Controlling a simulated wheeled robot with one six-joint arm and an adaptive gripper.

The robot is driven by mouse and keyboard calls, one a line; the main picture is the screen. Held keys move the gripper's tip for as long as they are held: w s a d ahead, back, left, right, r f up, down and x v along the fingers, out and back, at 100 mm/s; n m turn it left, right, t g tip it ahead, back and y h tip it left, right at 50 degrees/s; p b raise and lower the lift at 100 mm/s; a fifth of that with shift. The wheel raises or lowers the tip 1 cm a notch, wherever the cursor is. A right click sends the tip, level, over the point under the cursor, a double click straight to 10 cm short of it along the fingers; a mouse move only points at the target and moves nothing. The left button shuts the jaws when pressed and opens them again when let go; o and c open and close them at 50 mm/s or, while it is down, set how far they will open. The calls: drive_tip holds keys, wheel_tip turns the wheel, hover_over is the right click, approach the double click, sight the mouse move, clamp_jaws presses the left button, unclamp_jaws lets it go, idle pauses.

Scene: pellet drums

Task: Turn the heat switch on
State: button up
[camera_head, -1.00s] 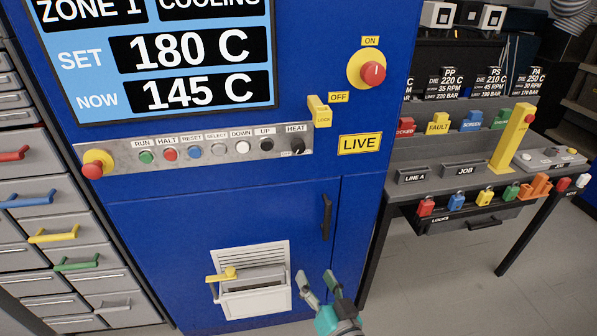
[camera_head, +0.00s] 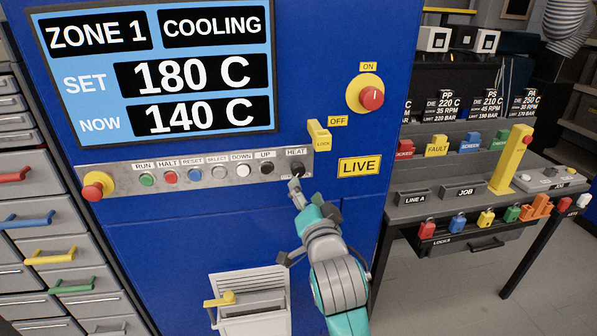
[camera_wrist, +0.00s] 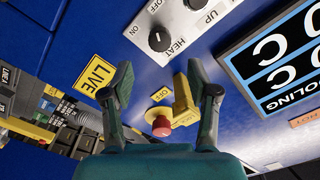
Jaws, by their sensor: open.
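The heat switch is a small black knob on the grey button strip, under the HEAT label. In the head view the knob (camera_head: 297,167) is just above my gripper's fingertip. My gripper (camera_head: 312,197) is open and empty, in front of the blue cabinet just below the strip. Its fingers (camera_wrist: 159,68) are spread wide in the wrist view, with the knob beyond the tips. I cannot tell whether a finger touches the panel.
The screen (camera_head: 155,75) reads COOLING, set 180 C, now 140 C. A yellow lock tab (camera_head: 319,136) and a red-and-yellow ON/OFF knob (camera_head: 371,97) are close, up and right. The UP button (camera_head: 266,168) is left of the heat switch. A bench (camera_head: 430,210) stands to the right.

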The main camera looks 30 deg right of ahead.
sight(299, 172)
drive_tip(key=x, duration=0.9)
drive_tip(key=shift+w+d+f, duration=0.1)
drive_tip(key=shift+w, duration=0.25)
drive_tip(key=shift+c, duration=0.3)
clamp_jaws()
